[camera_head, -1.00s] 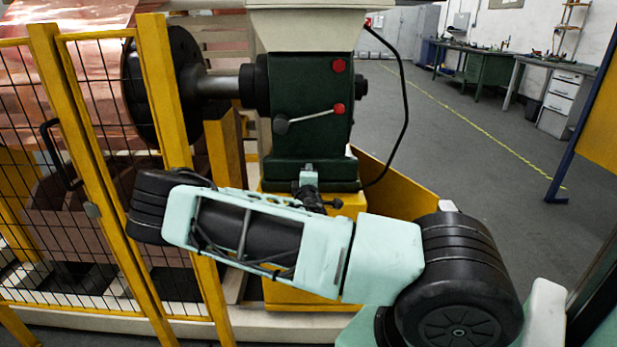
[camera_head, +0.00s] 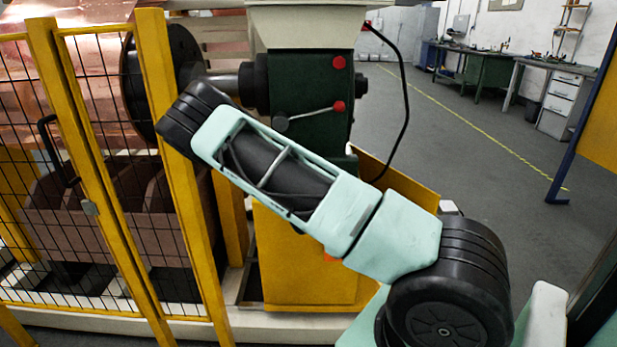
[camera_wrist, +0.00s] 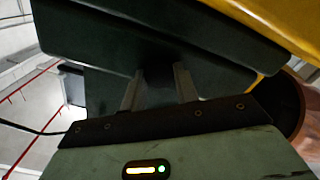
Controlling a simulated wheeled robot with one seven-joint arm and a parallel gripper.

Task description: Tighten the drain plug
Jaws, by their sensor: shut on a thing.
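In the wrist view my gripper (camera_wrist: 158,78) points up at the underside of the dark green housing (camera_wrist: 100,28). Its two grey fingers stand apart on either side of a small dark piece, which I take to be the drain plug; it is in deep shadow and its shape is hard to make out. In the head view the same green housing (camera_head: 318,80) carries red knobs and a lever. There my own arm hides my gripper and the plug.
A yellow pedestal (camera_head: 300,265) stands below the housing. A yellow-framed mesh fence (camera_head: 160,120) is at the left, close to my raised arm. Copper foil (camera_head: 90,75) and a black flange (camera_head: 150,80) lie behind it. The floor (camera_head: 470,150) at the right is clear.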

